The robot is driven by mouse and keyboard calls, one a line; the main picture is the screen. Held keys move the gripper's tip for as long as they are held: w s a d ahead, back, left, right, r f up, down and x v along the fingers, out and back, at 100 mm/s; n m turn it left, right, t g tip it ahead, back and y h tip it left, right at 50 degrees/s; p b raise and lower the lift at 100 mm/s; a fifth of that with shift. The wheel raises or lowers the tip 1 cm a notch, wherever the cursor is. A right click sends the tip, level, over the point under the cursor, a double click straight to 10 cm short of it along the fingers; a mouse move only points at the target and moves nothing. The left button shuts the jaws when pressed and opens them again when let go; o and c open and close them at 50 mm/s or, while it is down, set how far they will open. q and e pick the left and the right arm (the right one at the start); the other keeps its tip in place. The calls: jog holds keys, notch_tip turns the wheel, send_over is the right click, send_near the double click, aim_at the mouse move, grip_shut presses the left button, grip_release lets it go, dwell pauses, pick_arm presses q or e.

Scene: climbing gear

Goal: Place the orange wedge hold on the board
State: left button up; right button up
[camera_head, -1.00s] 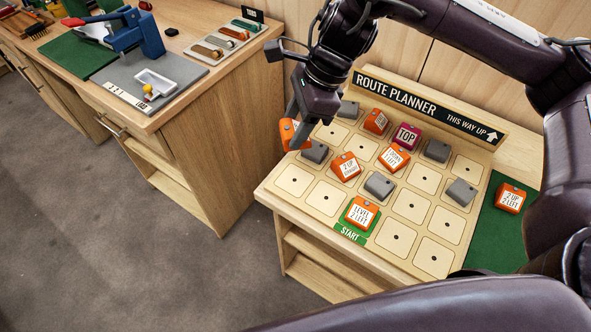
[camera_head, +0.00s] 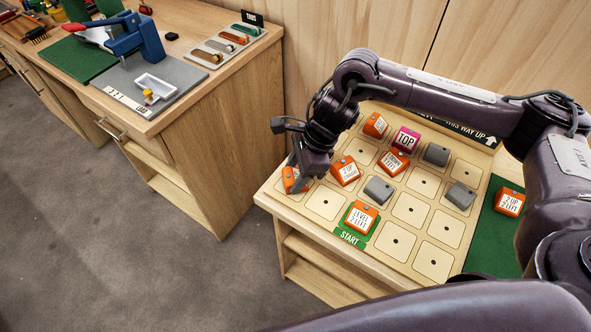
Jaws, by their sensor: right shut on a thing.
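My right gripper (camera_head: 298,182) is shut on an orange wedge hold (camera_head: 290,178), mostly covered by the fingers, low over the left edge of the route planner board (camera_head: 409,210). I cannot tell whether the hold touches the board. Other orange holds with white labels sit on the board: one at the top (camera_head: 375,125), one labelled 2 UP (camera_head: 345,170), one right of it (camera_head: 393,163), and one on the green START square (camera_head: 361,217). Another orange hold (camera_head: 509,202) lies on the green mat (camera_head: 490,240) to the right. My left gripper is not in view.
A magenta TOP hold (camera_head: 406,138) and grey holds (camera_head: 436,154), (camera_head: 460,196), (camera_head: 378,190) stand on other squares. A workbench (camera_head: 185,110) with a blue clamp (camera_head: 140,38) stands at the left, across a floor gap.

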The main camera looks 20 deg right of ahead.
jog(key=o, duration=1)
jog(key=shift+r, duration=0.1)
jog(key=v, duration=1.2)
jog(key=shift+a+b, duration=0.1)
jog(key=shift+b, duration=0.25)
